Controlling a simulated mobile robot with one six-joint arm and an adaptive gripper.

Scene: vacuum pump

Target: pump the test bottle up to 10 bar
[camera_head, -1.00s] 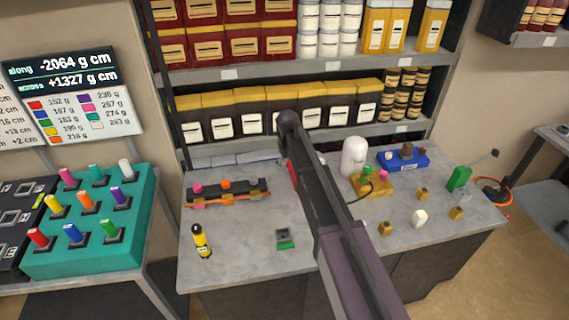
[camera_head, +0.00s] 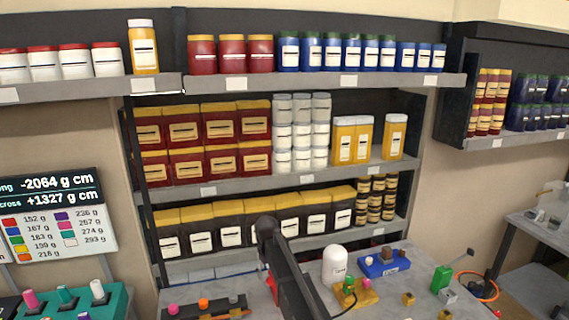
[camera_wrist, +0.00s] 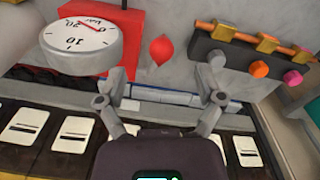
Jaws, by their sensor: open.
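My gripper (camera_wrist: 168,92) is open in the wrist view, with nothing between its two grey fingers. A round white gauge (camera_wrist: 82,42) marked "bar" with a red needle shows upside down to its left, on a red block (camera_wrist: 118,58). I cannot read the needle exactly. A small red pointed piece (camera_wrist: 162,50) sits beyond the fingertips, apart from them. A white rounded bottle (camera_head: 336,264), which may be the test bottle, stands behind a yellow base (camera_head: 368,298) with green and pink knobs. In the head view my arm hides my gripper and most of the red block.
A dark rail (camera_wrist: 235,58) with orange and pink knobs lies right of my gripper; it also shows in the head view (camera_head: 205,308). A blue tray (camera_head: 400,268), a green lever unit (camera_head: 441,279) and an orange ring (camera_head: 484,287) stand at the right. Stocked shelves rise behind the bench.

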